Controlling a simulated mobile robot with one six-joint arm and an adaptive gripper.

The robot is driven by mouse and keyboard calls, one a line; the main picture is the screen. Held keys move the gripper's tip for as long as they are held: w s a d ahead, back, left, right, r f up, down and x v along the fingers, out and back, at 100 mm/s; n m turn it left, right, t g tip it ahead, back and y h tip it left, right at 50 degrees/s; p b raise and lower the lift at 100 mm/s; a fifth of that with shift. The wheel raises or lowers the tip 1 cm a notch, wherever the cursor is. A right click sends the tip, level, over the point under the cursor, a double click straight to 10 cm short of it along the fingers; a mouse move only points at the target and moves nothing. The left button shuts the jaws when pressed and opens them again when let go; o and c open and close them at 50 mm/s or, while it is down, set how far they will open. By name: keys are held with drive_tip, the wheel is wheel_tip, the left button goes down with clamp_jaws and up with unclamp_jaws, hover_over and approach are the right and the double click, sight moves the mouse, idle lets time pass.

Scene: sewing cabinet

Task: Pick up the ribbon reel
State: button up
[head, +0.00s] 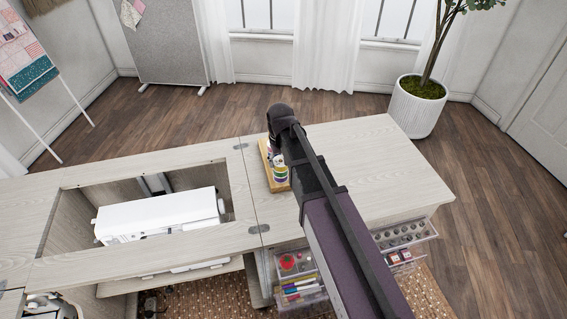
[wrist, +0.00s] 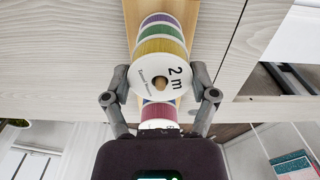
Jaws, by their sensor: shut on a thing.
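A ribbon reel (wrist: 159,78) with a white face marked "2 m" is in the middle of the wrist view. The fingers of my gripper (wrist: 159,76) are closed against its two sides. Purple, green and yellow ribbon bands (wrist: 160,36) show behind the white face, and a pink reel (wrist: 159,112) shows below it. In the head view, a small coloured reel (head: 280,172) shows at the wooden board (head: 267,160) beside my arm. My arm hides most of the gripper there, and I cannot tell whether the held reel is clear of the board.
The pale cabinet top (head: 375,165) is clear to the right of my arm. An opening at the left holds a white sewing machine (head: 160,214). Clear drawers stand open below the front edge, one with pens (head: 298,287) and one with bobbins (head: 403,236).

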drive_tip(key=shift+r, duration=0.1)
wheel_tip(320, 180, up, 10)
drive_tip(key=p, duration=1)
idle(0.8)
